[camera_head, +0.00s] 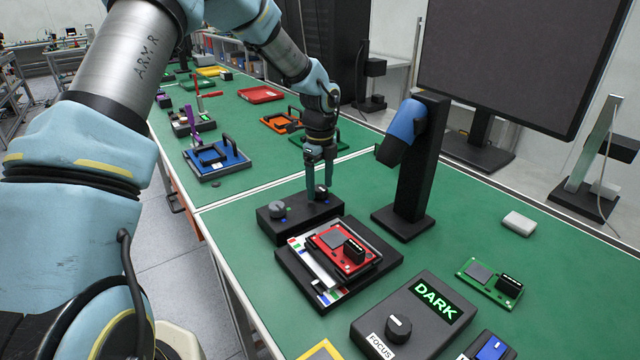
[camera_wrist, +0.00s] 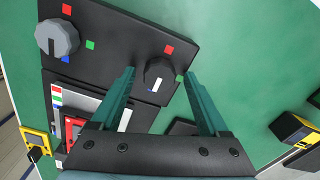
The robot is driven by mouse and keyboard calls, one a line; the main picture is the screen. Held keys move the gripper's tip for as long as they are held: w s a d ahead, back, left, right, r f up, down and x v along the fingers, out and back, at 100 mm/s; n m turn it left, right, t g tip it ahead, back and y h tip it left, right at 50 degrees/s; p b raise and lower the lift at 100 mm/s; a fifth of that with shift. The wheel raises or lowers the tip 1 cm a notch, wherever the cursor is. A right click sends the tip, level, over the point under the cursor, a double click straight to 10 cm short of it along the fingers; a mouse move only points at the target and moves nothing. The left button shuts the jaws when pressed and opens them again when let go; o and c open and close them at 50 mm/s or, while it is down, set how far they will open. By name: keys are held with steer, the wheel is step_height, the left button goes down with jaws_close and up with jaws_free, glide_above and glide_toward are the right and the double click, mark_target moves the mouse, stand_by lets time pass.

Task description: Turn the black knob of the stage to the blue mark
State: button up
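The stage's black control box (camera_head: 300,228) carries a grey knob (camera_head: 277,210) and a black knob (camera_wrist: 159,74). The black knob has a white pointer line facing roughly down in the wrist view. A red mark (camera_wrist: 168,49) lies above it and a green mark (camera_wrist: 179,78) at its right. My gripper (camera_head: 320,190) points down over the black knob. In the wrist view its fingers are apart, one on each side of the knob, with visible gaps.
The stage with a red board (camera_head: 343,250) stands in front of the box. A black post with a blue head (camera_head: 402,130) stands close right of my gripper. A FOCUS box with a DARK display (camera_head: 436,300) and a green board (camera_head: 489,284) lie right.

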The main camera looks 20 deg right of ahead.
mark_target(320, 188)
step_height(320, 188, up, 11)
steer(key=b, duration=0.3)
stand_by(0.4)
steer(key=shift+f, duration=0.15)
steer(key=s+a+f+n, duration=0.2)
steer(key=a+n, duration=1.3)
steer(key=a, duration=0.7)
steer(key=s+a+f+n, duration=0.1)
steer(key=s+a+n, duration=0.3)
steer(key=a+n, duration=0.3)
steer(key=s+a+n+t, duration=0.1)
steer(key=s+a+n, duration=0.4)
steer(key=a+n, duration=0.2)
steer(key=shift+a+f+t, duration=0.3)
steer(key=shift+a+f, duration=0.05)
